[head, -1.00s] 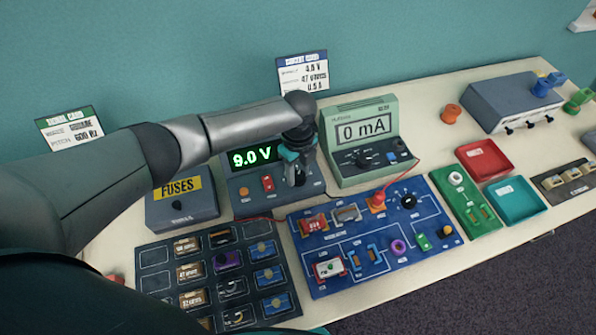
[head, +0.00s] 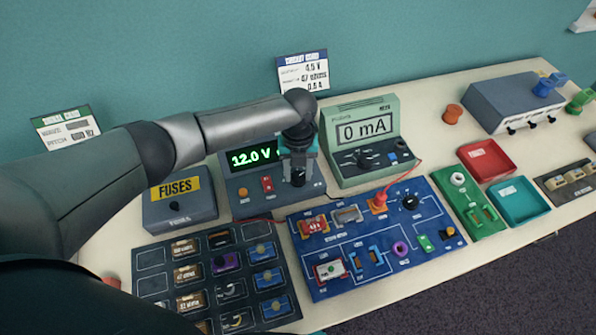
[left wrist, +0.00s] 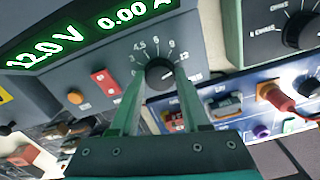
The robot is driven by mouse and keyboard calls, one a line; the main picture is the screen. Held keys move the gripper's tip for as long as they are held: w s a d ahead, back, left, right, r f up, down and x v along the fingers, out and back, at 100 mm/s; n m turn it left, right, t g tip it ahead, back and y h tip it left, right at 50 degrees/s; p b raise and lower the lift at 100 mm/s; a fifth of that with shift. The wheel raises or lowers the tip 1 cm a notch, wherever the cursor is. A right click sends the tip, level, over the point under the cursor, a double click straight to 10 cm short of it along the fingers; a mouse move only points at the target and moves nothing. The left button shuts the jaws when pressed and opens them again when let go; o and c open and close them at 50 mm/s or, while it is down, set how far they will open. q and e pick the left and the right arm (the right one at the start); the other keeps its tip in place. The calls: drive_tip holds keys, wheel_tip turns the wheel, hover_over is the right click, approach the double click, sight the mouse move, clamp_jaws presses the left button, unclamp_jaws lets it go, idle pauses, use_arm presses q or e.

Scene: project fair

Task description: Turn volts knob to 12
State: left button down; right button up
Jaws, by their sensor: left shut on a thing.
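The power supply (head: 246,189) stands against the back wall, and its green display (head: 252,157) reads 12.0 V. In the left wrist view the display (left wrist: 45,57) reads 12.0 V and 0.00 A. The black volts knob (left wrist: 159,73) sits below a scale marked 3, 4.5, 6, 9 and 12. My left gripper (left wrist: 160,82) is shut on the knob, one finger on each side. In the head view my left gripper (head: 298,172) is at the front of the supply and partly covers it. The knob's pointer is toward the 12 side. My right gripper is not in view.
A green meter (head: 362,139) reading 0 mA stands close right of the supply. A blue circuit board (head: 330,262) and a dark parts board (head: 152,282) lie in front. A fuses box (head: 180,212) is to the left. A red lead runs from the board.

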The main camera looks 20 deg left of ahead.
sight(298, 176)
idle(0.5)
use_arm(q)
drive_tip(key=shift+c, duration=1.9)
unclamp_jaws()
drive_tip(key=shift+r, duration=0.1)
wheel_tip(298, 176, up, 15)
